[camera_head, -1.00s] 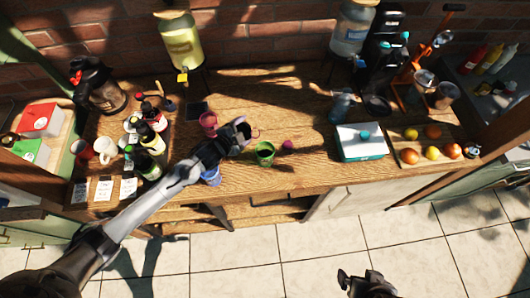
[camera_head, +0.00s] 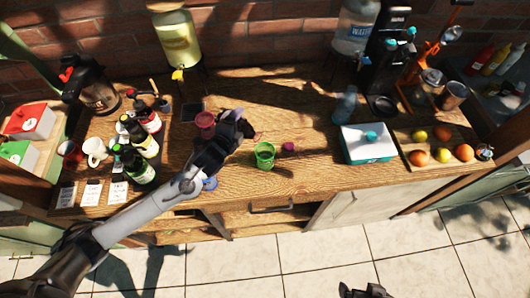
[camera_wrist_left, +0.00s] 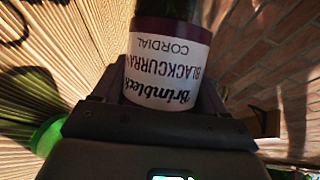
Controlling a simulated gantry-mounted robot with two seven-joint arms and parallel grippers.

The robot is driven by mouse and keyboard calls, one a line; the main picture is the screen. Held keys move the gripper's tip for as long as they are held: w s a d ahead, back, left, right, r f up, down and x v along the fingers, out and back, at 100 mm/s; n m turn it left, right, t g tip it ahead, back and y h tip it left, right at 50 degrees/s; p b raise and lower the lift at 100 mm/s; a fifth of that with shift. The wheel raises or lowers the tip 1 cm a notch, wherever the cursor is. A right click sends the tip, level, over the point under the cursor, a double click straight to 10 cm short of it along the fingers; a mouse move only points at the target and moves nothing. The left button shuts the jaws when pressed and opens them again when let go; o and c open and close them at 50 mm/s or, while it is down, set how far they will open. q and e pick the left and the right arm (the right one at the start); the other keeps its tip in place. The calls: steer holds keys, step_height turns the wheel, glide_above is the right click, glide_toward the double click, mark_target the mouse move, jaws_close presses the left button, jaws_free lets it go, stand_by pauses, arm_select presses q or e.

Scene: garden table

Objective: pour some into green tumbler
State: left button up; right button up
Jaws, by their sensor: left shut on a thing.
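My left gripper (camera_head: 232,130) is shut on a bottle of blackcurrant cordial (camera_wrist_left: 168,68). Its white label reads upside down in the left wrist view, and its neck is out of that frame. In the head view the gripper mostly hides the bottle. The green tumbler (camera_head: 264,157) stands upright on the wooden counter, just right of the gripper and apart from it. A green edge of it (camera_wrist_left: 46,137) shows at the left of the wrist view. My right gripper (camera_head: 365,292) is cut off at the bottom edge; its jaws are unclear.
A red tumbler (camera_head: 205,122) stands left of the gripper, and a blue one (camera_head: 210,183) is partly hidden beneath the arm. A small pink object (camera_head: 288,147) lies right of the green tumbler. Several bottles (camera_head: 140,165) stand left. A white-and-teal box (camera_head: 367,143) stands right.

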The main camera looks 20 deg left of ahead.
arm_select(q)
steer(key=shift+d, duration=0.1)
steer(key=shift+m+t+y+b, duration=0.3)
steer(key=shift+m+y+b, duration=0.1)
steer(key=shift+m+b, duration=0.25)
stand_by(0.4)
steer(key=shift+a, duration=0.3)
steer(key=r+n+p, duration=0.1)
steer(key=p, duration=0.2)
steer(key=shift+a+r+n+g+h, duration=0.1)
steer(key=shift+r+n+g+h, duration=0.15)
steer(key=shift+g+h, duration=0.15)
steer(key=shift+w+a+f, duration=0.1)
steer(key=shift+w+f, duration=0.05)
steer(key=shift+f, duration=0.05)
steer(key=shift+r+n+p, duration=0.2)
steer(key=shift+n+p, duration=0.1)
steer(key=shift+p, duration=0.25)
steer(key=shift+h+p, duration=0.3)
steer(key=shift+p, duration=0.25)
steer(key=shift+f+n+g, duration=0.25)
steer(key=shift+n+g, duration=0.05)
